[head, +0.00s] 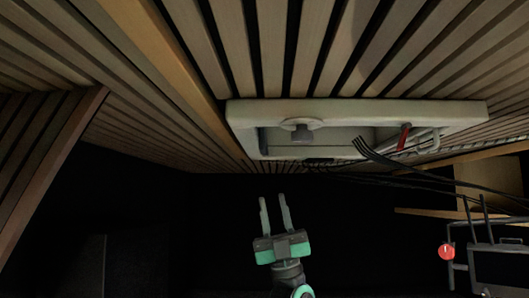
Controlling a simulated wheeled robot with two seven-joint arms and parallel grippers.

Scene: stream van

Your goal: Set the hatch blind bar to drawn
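A pale hatch frame (350,112) is set in the slatted wood surface, at the upper middle of the head view. Inside it is a recessed pale panel, with a grey knob-like fitting (302,131) at its left part. I cannot tell for sure which part is the blind bar. A red piece (404,138) and pale curved tubes show at the frame's right end. My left gripper (275,203) points up the picture below the frame, with its two fingers apart and nothing between them. It appears clear of the frame. My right gripper is not in view.
Dark cables (375,152) run from the frame's right part toward the right edge. A dark rack (485,245) with a red round knob (447,251) stands at lower right. Wood slats surround the frame. The area around my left gripper is dark, with no obstacle visible.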

